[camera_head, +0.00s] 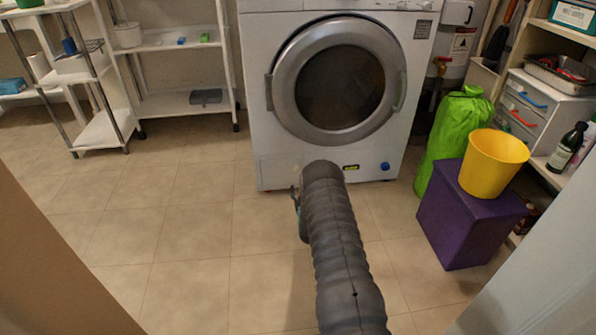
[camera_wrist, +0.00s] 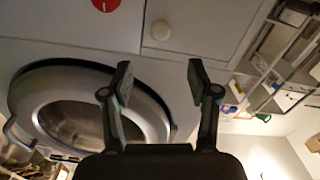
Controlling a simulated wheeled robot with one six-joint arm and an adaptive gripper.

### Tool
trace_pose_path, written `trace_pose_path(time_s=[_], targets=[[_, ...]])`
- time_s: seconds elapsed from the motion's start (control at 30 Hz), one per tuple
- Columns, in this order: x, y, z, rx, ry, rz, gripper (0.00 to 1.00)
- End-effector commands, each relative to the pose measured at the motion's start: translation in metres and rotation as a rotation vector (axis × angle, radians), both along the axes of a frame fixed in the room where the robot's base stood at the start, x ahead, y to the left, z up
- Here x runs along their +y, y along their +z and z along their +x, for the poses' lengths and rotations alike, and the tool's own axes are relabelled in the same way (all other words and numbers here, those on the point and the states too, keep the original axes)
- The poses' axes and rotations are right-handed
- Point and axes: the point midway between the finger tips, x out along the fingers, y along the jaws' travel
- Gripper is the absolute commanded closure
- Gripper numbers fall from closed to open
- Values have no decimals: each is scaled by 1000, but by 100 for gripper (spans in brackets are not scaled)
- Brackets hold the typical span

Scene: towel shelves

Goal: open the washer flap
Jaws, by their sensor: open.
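The white washer (camera_head: 330,90) stands at the back centre in the head view, its round grey door (camera_head: 338,85) closed. In the wrist view, the washer flap (camera_wrist: 205,28) is a flat white panel with a pale round knob (camera_wrist: 160,30). It looks flush with the front, so closed. In the head view, the flap (camera_head: 276,174) is low on the washer's left, partly hidden by my arm. My gripper (camera_wrist: 158,78) is open and empty, fingers pointing toward the washer front near the knob, apart from it. In the head view, my arm hides most of it.
A red disc (camera_wrist: 105,4) is beside the flap. A purple box (camera_head: 470,220) with a yellow bucket (camera_head: 494,165) and a green bag (camera_head: 455,130) stand right. White shelves (camera_head: 180,104) stand left. The tiled floor (camera_head: 180,215) left of my arm is clear.

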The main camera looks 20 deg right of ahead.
Motion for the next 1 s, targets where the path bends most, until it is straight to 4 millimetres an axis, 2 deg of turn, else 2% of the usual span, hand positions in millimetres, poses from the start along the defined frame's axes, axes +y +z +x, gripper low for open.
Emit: trace_pose_path(time_s=[0.3, 0.6, 0.8, 1.0], targets=[[-15, -1, 53, -2, 0, -1, 40], [-27, -1, 96, -1, 0, 0, 40], [-32, 0, 113, 0, 0, 0, 40], [-34, 0, 119, 2, 1, 1, 40]])
